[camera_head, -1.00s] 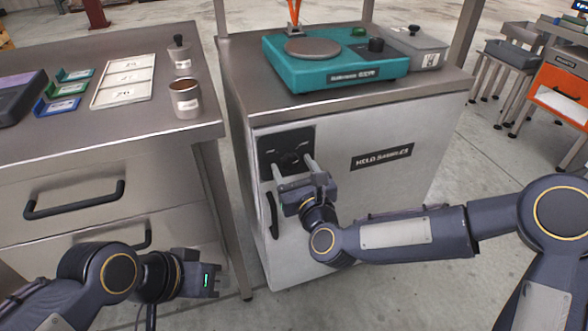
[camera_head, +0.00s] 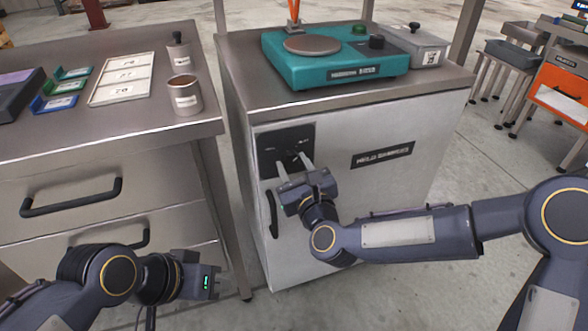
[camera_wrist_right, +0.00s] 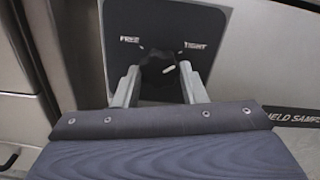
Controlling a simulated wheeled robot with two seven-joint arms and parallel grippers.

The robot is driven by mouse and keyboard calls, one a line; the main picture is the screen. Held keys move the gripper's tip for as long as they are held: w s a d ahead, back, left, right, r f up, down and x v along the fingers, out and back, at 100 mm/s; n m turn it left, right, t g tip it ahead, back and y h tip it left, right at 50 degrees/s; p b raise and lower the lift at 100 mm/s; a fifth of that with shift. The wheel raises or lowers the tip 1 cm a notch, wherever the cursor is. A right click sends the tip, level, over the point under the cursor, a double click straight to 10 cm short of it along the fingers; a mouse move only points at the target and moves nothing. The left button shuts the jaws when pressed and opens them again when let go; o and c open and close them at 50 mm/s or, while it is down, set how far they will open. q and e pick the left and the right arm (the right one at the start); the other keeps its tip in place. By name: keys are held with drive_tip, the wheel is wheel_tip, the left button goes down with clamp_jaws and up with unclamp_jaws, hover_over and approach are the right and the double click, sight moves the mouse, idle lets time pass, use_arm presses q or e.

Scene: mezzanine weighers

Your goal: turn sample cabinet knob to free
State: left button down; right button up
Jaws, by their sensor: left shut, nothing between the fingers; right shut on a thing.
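The sample cabinet (camera_head: 345,215) is a pale cabinet with a dark knob plate (camera_head: 272,140) at the upper left of its front. The black knob (camera_wrist_right: 155,75) sits on this plate in the right wrist view, between the words FREE at left and TIGHT at right. Its white mark points right and slightly up, on the TIGHT side. My right gripper (camera_wrist_right: 159,85) is shut on the knob, one pale finger on each side; it also shows in the head view (camera_head: 294,168). My left gripper (camera_head: 212,283) is shut and empty, low in front of the drawers.
A black cabinet handle (camera_head: 271,214) is just below the right gripper. A teal scale (camera_head: 350,68) and a grey box (camera_head: 428,50) stand on the cabinet top. A steel drawer bench (camera_head: 60,165) stands to the left, across a narrow gap.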

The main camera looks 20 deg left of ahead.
drive_tip(key=n+b, duration=0.2)
drive_tip(key=shift+f+n, duration=0.15)
drive_tip(key=shift+n, duration=0.15)
drive_tip(key=n+b, duration=0.1)
drive_tip(key=n, duration=0.1)
drive_tip(key=shift+n, duration=0.4)
drive_tip(key=n+b, duration=0.2)
drive_tip(key=n, duration=0.3)
drive_tip(key=shift+b, duration=0.4)
drive_tip(key=n, duration=0.4)
drive_tip(key=n+b, duration=0.1)
drive_tip(key=shift+r+n, duration=0.25)
drive_tip(key=shift+n, duration=0.15)
drive_tip(key=n, duration=0.6)
drive_tip(key=shift+n, duration=0.3)
drive_tip(key=o, duration=1)
